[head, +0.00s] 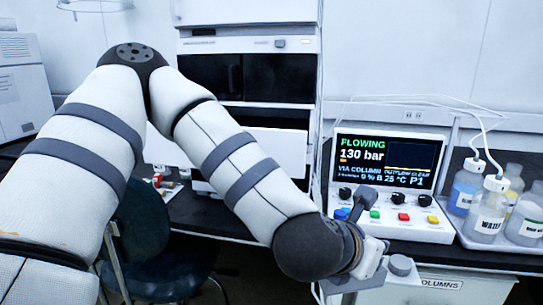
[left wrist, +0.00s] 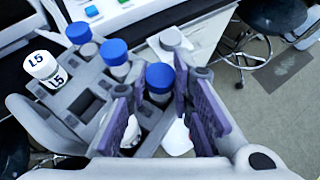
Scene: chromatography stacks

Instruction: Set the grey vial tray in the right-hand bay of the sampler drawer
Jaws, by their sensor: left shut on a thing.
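The grey vial tray (left wrist: 80,101) shows in the left wrist view, with empty square slots, several blue-capped vials (left wrist: 115,52) and a white-capped vial marked L5 (left wrist: 42,68). My left gripper (left wrist: 160,112) is shut on the tray, its purple-padded fingers on either side of a part of it; a blue-capped vial stands just beyond the fingers. In the head view my left gripper (head: 372,262) is low at the right, in front of the control panel, and my arm hides much of it. The white instrument stack (head: 250,40) stands behind my arm; I cannot make out the drawer's bays. My right gripper is not in view.
The control panel (head: 392,190) with a lit screen and coloured buttons stands on the dark bench. Several bottles (head: 490,205) sit in a tray at its right. A box marked COLUMNS (head: 440,284) is below the bench edge. A dark chair (head: 150,245) is under my arm.

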